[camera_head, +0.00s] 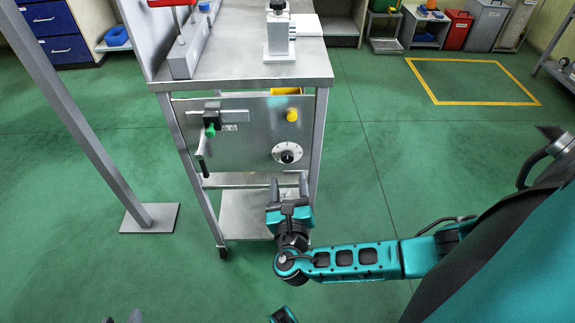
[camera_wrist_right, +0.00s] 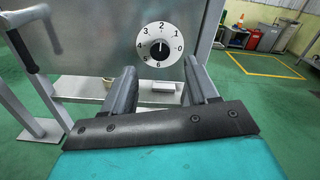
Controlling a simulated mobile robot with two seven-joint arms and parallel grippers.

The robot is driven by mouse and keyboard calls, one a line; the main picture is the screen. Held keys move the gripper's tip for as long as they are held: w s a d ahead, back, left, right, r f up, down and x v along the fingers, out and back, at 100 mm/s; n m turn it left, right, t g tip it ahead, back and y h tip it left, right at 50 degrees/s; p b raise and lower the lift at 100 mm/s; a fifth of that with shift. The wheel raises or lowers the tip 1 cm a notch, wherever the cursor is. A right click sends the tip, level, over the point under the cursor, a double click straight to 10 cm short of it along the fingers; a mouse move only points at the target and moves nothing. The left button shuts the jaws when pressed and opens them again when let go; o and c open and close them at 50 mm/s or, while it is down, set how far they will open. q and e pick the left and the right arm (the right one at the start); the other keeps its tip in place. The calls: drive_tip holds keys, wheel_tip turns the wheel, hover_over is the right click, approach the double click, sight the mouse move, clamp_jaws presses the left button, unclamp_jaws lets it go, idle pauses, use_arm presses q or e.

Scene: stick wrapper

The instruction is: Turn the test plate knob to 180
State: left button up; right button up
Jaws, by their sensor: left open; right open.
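The test plate (camera_head: 245,130) is an upright metal panel under the cart top. Its black knob (camera_head: 287,157) sits on a round white dial (camera_head: 281,147) at the lower right. In the right wrist view the knob (camera_wrist_right: 160,51) is at top centre, with dial numbers from 0 to 6 around it; I cannot read the pointer's setting surely. My right gripper (camera_head: 288,183) is open and empty, below and in front of the knob, apart from it. It also shows in the right wrist view (camera_wrist_right: 160,80). My left gripper (camera_head: 122,318) shows only open fingertips at the bottom edge.
The plate also has a yellow button (camera_head: 292,114), a green-tipped switch (camera_head: 210,129) and a black-gripped lever (camera_head: 203,165). The metal cart top (camera_head: 240,68) carries fixtures. A grey post (camera_head: 80,115) stands to the left. Green floor to the right is clear.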

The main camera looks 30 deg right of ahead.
sight(287, 159)
drive_tip(key=b+x, duration=0.1)
drive_tip(key=x, duration=0.5)
drive_tip(key=shift+f, duration=0.1)
drive_tip(key=shift+w+d, duration=0.3)
drive_tip(key=shift+w, duration=0.15)
drive_tip(key=shift+c, duration=0.4)
drive_tip(key=c, duration=1)
